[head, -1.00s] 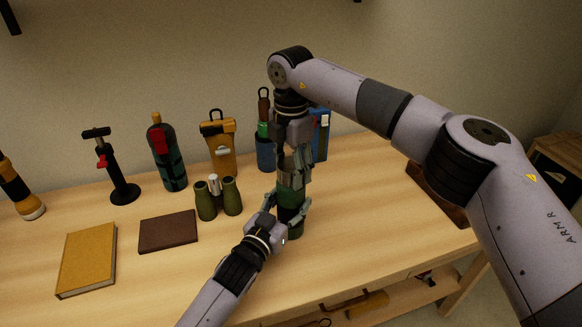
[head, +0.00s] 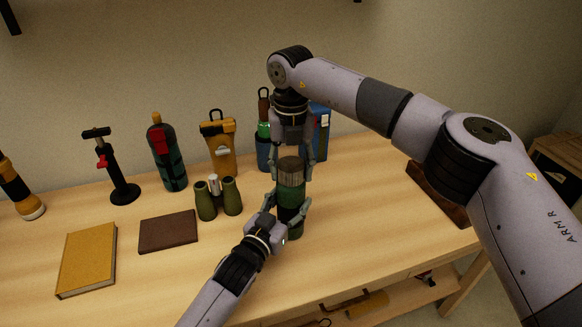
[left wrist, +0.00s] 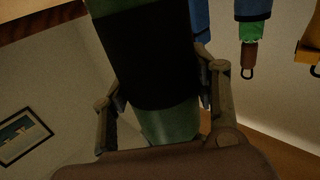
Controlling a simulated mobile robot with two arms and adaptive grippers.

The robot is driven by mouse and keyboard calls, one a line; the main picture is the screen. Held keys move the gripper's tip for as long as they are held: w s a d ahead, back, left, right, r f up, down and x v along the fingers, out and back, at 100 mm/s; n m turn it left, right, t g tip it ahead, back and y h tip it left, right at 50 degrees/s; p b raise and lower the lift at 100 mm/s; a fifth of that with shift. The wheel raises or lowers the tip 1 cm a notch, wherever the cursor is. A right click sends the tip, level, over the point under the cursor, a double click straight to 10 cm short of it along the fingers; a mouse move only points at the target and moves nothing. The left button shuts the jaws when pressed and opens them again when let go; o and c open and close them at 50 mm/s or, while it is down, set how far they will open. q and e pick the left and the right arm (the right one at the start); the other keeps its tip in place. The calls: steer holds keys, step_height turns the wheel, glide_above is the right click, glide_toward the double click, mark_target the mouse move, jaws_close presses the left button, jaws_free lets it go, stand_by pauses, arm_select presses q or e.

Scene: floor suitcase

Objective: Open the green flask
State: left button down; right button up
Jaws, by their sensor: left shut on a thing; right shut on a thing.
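The green flask (head: 291,195) stands upright on the table, with a dark band and a ribbed brownish-grey cap (head: 291,169). My left gripper (head: 290,207) is shut around the flask's body from the front. The left wrist view shows the flask (left wrist: 152,60) between its two fingers, upside down in that picture. My right gripper (head: 292,174) points straight down from above, with one finger on each side of the cap, shut on it. The right fingers are not made out in the left wrist view.
Binoculars (head: 218,198) stand close to the flask's left. A yellow case (head: 219,148), a dark bottle (head: 167,155) and a hand pump (head: 118,172) stand behind. A brown book (head: 168,232) and a yellow book (head: 88,260) lie flat.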

steer(key=n, duration=0.6)
steer(key=shift+n, duration=0.3)
steer(key=n, duration=1.2)
steer(key=shift+r, duration=0.1)
steer(key=n, duration=0.5)
steer(key=shift+n, duration=0.3)
steer(key=shift+r, duration=0.15)
steer(key=shift+r, duration=0.95)
